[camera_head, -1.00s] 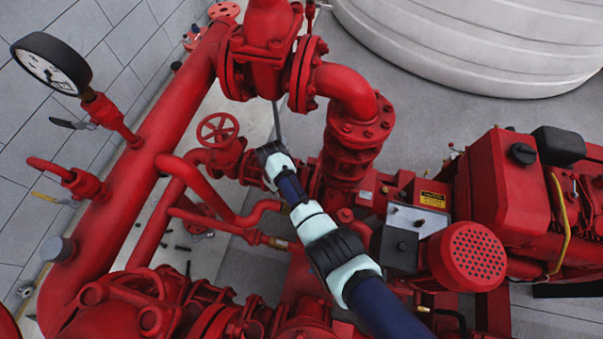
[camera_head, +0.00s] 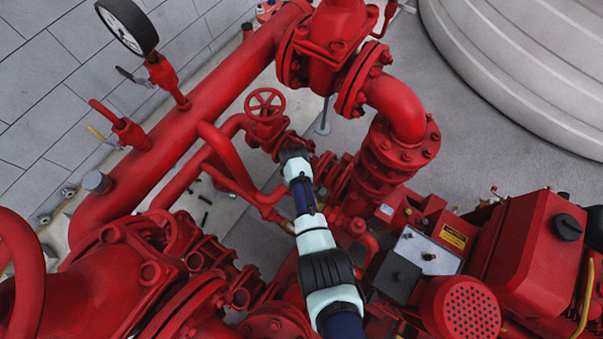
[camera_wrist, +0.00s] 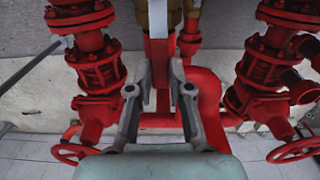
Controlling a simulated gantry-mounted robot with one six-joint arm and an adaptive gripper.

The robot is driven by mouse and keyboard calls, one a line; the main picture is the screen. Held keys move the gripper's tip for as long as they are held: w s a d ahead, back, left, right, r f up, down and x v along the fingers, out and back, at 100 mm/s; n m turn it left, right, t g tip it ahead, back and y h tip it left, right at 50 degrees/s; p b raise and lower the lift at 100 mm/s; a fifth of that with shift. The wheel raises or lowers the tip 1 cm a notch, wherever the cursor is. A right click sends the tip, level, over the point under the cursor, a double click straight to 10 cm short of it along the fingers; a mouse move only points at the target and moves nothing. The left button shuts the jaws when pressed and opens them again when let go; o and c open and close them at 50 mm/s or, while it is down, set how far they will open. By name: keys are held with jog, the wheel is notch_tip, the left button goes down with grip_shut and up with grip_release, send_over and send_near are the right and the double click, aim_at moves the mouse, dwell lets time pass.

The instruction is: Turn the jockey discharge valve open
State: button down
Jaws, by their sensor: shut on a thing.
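In the wrist view my gripper (camera_wrist: 161,68) has its two grey fingers on either side of a flat red bar (camera_wrist: 158,52), shut on it. The bar looks like a valve lever and hangs below a brass valve body (camera_wrist: 165,15) at the top centre. In the head view my gripper (camera_head: 291,155) reaches in among the red pipes, just below and right of a small red handwheel (camera_head: 265,103). Its fingertips and the lever are hidden there by my wrist and the pipework. I cannot tell how far the lever is turned.
In the wrist view, flanged red valves (camera_wrist: 98,65) (camera_wrist: 270,70) stand on both sides, with handwheels (camera_wrist: 75,152) (camera_wrist: 292,151) below. In the head view, a pressure gauge (camera_head: 127,26) is upper left, an engine (camera_head: 535,240) right, and a pale tank (camera_head: 530,60) behind.

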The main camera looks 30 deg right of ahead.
jog(key=c, duration=1.1)
grip_release()
jog(key=shift+o, duration=0.2)
notch_tip(320, 180, up, 12)
